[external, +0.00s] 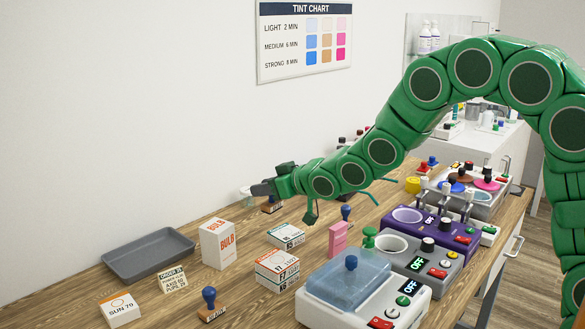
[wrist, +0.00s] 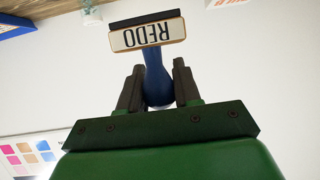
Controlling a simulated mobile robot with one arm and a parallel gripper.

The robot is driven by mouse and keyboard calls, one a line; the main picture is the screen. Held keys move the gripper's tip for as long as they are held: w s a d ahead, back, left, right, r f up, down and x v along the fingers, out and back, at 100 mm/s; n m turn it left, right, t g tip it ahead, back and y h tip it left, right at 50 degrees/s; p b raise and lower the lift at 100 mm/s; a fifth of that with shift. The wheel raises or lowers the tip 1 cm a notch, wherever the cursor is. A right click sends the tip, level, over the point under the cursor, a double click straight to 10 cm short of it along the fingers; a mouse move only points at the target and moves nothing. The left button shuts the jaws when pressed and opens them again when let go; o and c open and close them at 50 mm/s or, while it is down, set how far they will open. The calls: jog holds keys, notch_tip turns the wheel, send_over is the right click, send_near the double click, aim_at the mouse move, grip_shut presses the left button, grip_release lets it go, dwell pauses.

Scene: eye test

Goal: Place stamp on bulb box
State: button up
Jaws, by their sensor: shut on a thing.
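My gripper (external: 265,189) is shut on a stamp (external: 271,205) near the wall, at the back of the table. In the wrist view the stamp's blue handle (wrist: 157,80) is between the two dark fingers, and its wooden block shows an upside-down "REDO" label (wrist: 147,34). The bulb box (external: 217,243), white with orange "BULB" print, stands upright on the table, nearer the camera and left of my gripper. Its top looks bare, and the held stamp is apart from it. How high the stamp is above the table I cannot tell.
A grey tray (external: 148,255) lies left of the bulb box. An order card (external: 172,279), a "SUN 79" box (external: 120,309) and another blue-handled stamp (external: 211,305) are in front.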

jog(key=shift+s+r, duration=0.15)
jog(key=shift+r, duration=0.35)
jog(key=s+a+r+n+g+y, duration=0.1)
jog(key=s+a+r+n+g, duration=0.1)
jog(key=r, duration=0.3)
jog(key=s+a+r+n+g+y, duration=0.1)
jog(key=s+a+r+n+g, duration=0.1)
jog(key=r, duration=0.3)
jog(key=shift+s+r+n+g+y, duration=0.15)
jog(key=shift+s+n+g+y, duration=0.15)
jog(key=shift+s, duration=0.1)
jog(key=s+n+g, duration=0.1)
jog(key=s, duration=0.1)
jog(key=s+n+g, duration=0.1)
jog(key=s, duration=0.1)
jog(key=s+n+g, duration=0.1)
jog(key=s, duration=0.1)
jog(key=shift+s+d+g+y, duration=0.2)
jog(key=shift+d+g+y, duration=0.1)
jog(key=shift+d, duration=0.05)
send_over(210, 225)
jog(key=shift+s+f, duration=0.15)
jog(key=shift+f, duration=6.6)
